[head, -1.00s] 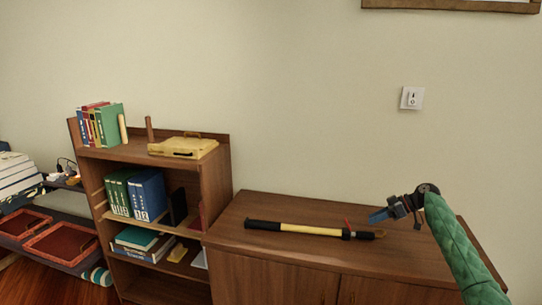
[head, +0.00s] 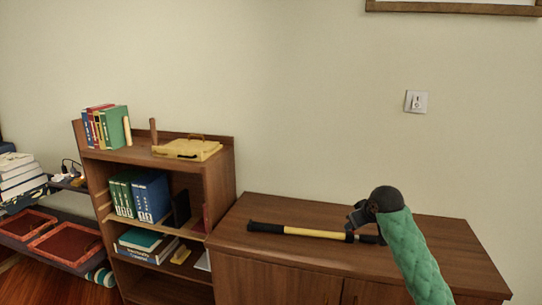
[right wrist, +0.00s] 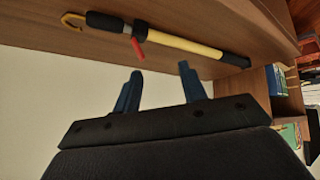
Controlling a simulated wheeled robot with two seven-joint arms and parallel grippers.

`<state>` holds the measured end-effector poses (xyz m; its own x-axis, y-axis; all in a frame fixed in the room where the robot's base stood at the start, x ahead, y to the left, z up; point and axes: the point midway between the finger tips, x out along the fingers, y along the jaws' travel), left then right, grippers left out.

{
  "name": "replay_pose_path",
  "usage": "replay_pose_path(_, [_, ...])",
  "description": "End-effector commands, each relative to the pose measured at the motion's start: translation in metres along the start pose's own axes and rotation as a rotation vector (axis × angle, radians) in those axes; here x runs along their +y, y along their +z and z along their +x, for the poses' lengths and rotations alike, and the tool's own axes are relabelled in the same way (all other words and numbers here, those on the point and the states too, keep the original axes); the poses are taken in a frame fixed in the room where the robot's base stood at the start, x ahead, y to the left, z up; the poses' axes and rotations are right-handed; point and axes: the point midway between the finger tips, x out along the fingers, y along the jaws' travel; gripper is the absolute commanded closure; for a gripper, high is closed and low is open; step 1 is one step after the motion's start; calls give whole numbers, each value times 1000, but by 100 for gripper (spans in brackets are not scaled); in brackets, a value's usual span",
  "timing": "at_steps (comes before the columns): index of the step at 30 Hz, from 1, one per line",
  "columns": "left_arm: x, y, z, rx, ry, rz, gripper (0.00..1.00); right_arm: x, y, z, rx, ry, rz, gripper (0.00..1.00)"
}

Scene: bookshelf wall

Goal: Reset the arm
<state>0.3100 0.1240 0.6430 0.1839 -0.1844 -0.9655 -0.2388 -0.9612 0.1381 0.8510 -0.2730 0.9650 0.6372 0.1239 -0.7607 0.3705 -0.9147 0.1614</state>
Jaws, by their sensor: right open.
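My right arm comes in from the right in the head view, over the wooden cabinet. My right gripper (right wrist: 160,88) shows in the right wrist view with its two blue fingers apart and nothing between them. In the head view the gripper is mostly hidden behind my wrist. A yellow and black grabber-like tool (head: 312,232) lies on the cabinet top, and its right end is hidden by my arm. In the right wrist view the tool (right wrist: 185,44) lies beyond the fingertips, apart from them, with a red lever and a yellow hook end. My left gripper is not in view.
The wooden cabinet (head: 262,249) stands against the wall. A bookshelf (head: 220,187) with books, binders and a yellow case (head: 187,149) stands to its left. A light switch (head: 416,101) is on the wall. Red trays (head: 65,245) sit at far left.

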Motion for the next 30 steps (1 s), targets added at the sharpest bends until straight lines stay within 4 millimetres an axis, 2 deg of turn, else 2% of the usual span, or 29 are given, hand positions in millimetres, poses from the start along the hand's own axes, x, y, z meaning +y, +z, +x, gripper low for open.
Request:
replay_pose_path(1, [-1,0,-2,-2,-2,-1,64,-18,13,-2,6,14,8,58])
replay_pose_path(9, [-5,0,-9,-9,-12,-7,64,-89,81,-20,27,81,47,58])
replay_pose_path(20, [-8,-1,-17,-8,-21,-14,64,-168,180,-47,-2,84,87,58])
replay_pose_path(30, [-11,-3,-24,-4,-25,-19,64,-239,278,-69,-96,6,152,58])
